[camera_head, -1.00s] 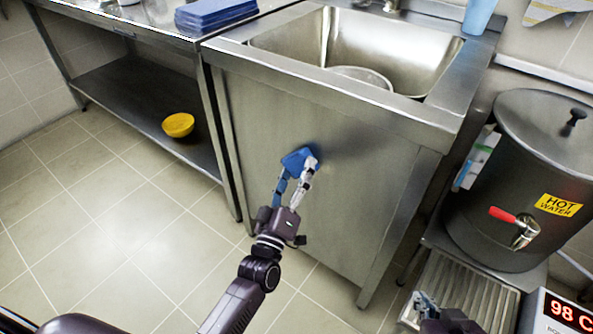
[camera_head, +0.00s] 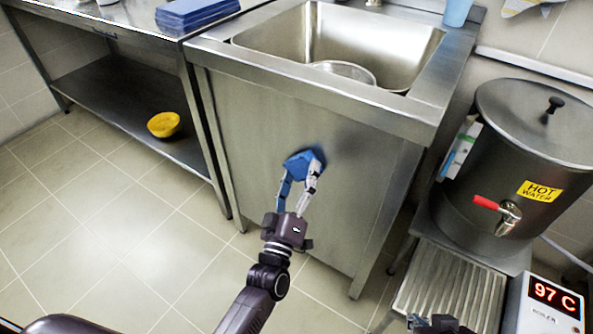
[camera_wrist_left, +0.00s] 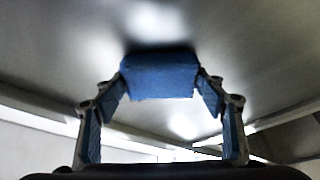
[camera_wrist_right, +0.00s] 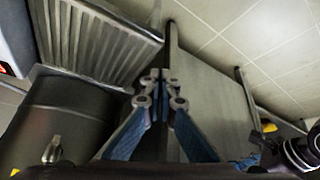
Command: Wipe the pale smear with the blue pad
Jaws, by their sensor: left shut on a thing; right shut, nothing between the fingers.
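The blue pad (camera_head: 301,162) is in my left gripper (camera_head: 302,176), against or very close to the steel front panel (camera_head: 260,130) of the sink cabinet. The left wrist view shows the pad (camera_wrist_left: 160,76) between the two fingertips, with the panel behind it. I cannot make out the pale smear; the panel shows only soft reflections, and the part behind the pad is hidden. My right gripper (camera_wrist_right: 160,85) is shut and empty; the head view shows only a bit of it at the bottom edge.
The sink basin (camera_head: 410,50) is above the panel. A hot water boiler (camera_head: 480,180) with a red-handled tap stands at right, above a ridged drain tray (camera_head: 450,290). A yellow bowl (camera_head: 163,124) sits on the low shelf at left. Floor before the panel is clear.

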